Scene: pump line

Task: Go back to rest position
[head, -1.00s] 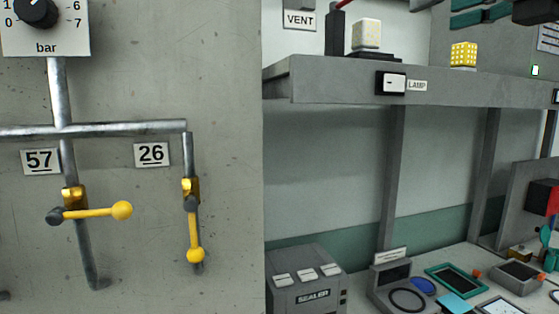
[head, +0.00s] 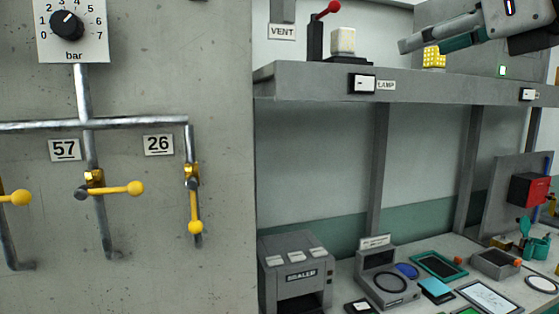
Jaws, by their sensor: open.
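My gripper (head: 402,45) shows at the upper right of the head view, in front of the shelf's upper right part. Its fingers point left and it is open, with nothing seen between them. It is apart from the wall with the pipes. On that wall, the yellow valve handle under label 57 (head: 118,189) lies level across its pipe. The yellow valve handle under label 26 (head: 195,208) hangs straight down along its pipe. The bar dial (head: 67,25) is at the top left.
A grey shelf (head: 310,88) carries a red-knobbed lever (head: 326,15), a pale cube (head: 343,41) and a yellow block (head: 434,58). The LAMP switch (head: 363,84) is on its front edge. Below, the bench holds a SEALER machine (head: 297,272) and several small devices. Space under the shelf is open.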

